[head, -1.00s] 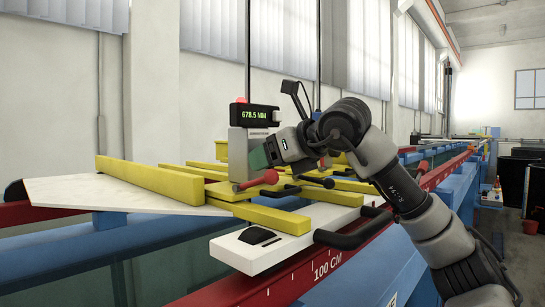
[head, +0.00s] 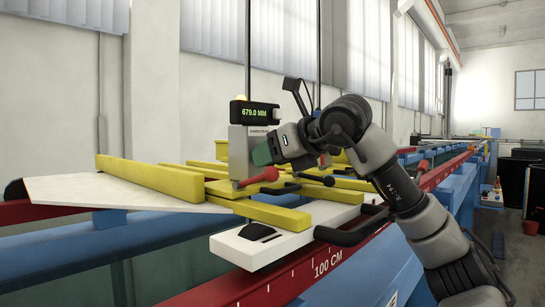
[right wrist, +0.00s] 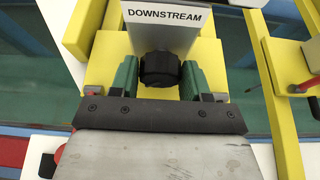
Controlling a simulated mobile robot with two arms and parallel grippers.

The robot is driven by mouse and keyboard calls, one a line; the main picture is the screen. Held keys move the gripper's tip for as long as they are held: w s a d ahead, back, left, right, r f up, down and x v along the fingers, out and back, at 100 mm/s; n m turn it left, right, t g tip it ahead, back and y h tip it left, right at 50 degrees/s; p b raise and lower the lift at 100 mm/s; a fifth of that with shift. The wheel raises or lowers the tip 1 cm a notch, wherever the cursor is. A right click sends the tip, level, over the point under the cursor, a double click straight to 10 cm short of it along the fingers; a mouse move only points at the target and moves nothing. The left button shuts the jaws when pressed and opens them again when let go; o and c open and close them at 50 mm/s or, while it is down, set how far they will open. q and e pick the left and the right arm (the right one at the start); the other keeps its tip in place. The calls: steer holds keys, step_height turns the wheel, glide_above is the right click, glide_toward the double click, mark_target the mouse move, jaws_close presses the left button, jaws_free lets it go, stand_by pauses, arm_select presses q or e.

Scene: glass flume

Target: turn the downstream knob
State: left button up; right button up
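The downstream knob (right wrist: 160,70) is black and round, below a grey plate marked DOWNSTREAM (right wrist: 166,16) in the right wrist view. My right gripper (right wrist: 160,80) has its green fingers on both sides of the knob, and they appear to touch it. In the head view the gripper (head: 263,153) is at the grey gauge post (head: 238,150), and the knob is hidden there. The display (head: 254,112) on the post reads 679.0 MM, with a small amber lamp (head: 241,98) on top. My left gripper is not in view.
Yellow bars (head: 150,178) and a white board (head: 110,193) lie across the flume around the post. A red-tipped lever (head: 258,176) sticks out close below the gripper. A black handle (head: 350,232) is on the near white plate (head: 262,246). A red rail (head: 300,276) runs in front.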

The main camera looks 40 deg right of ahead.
steer(key=o, duration=0.3)
steer(key=shift+s, duration=0.1)
steer(key=b+v, duration=0.2)
steer(key=v, duration=0.8)
steer(key=shift+s+d+r, duration=0.1)
steer(key=shift+s+r, duration=0.15)
